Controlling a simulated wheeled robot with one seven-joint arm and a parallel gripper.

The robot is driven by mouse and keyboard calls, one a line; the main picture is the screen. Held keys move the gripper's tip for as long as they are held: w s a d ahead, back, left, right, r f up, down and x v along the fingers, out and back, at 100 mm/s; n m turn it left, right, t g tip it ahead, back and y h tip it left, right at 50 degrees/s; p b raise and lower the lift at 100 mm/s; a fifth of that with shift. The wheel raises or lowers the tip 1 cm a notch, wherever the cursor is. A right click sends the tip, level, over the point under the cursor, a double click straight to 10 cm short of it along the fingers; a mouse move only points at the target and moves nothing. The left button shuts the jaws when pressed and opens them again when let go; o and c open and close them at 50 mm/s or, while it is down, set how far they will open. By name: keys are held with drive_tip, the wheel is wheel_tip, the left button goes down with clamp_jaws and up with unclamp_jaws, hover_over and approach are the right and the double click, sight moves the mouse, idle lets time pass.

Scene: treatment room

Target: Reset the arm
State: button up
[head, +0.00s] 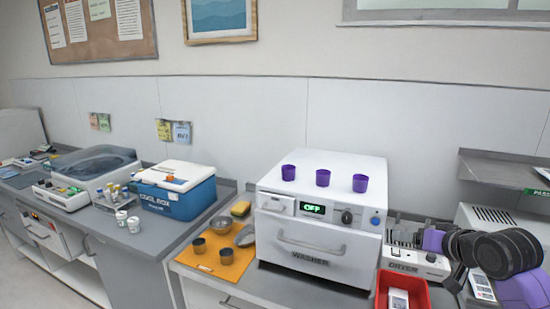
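My arm, with black rounded joints (505,252) and lilac parts, is folded at the lower right of the head view.
A white washer (315,250), its display reading OFF, carries three purple cups (323,178) on top. Left are an orange mat (203,272) with metal cups and a blue cool box (176,203). A metal shelf (505,170) is above the arm.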

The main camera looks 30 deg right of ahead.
drive_tip(key=w+a+r+t+h, duration=0.1)
drive_tip(key=w+a+r+t, duration=0.35)
drive_tip(key=a, duration=0.35)
drive_tip(key=s+a+m+t+h+b, duration=0.1)
drive_tip(key=s+a+m+t+h, duration=0.2)
drive_tip(key=a, duration=0.5)
drive_tip(key=s+a+f+n+g+y, duration=0.1)
drive_tip(key=s+a+f, duration=0.4)
drive_tip(key=s, duration=0.6)
drive_tip(key=s+a+f+n+g+y+b, duration=0.1)
drive_tip(key=s+a+f+n+y, duration=0.3)
drive_tip(key=s+a, duration=0.6)
drive_tip(key=s+a+f+n+g+y+b, duration=0.1)
drive_tip(key=s+a+f+n, duration=0.4)
drive_tip(key=s, duration=0.7)
wheel_tip(320, 180, down, 3)
drive_tip(key=a+y, duration=0.1)
drive_tip(key=a, duration=0.1)
drive_tip(key=shift+s+a+n+y, duration=0.3)
drive_tip(key=shift+s+a+y, duration=0.05)
drive_tip(key=shift+y, duration=0.05)
drive_tip(key=shift+g, duration=0.25)
drive_tip(key=shift+c, duration=0.4)
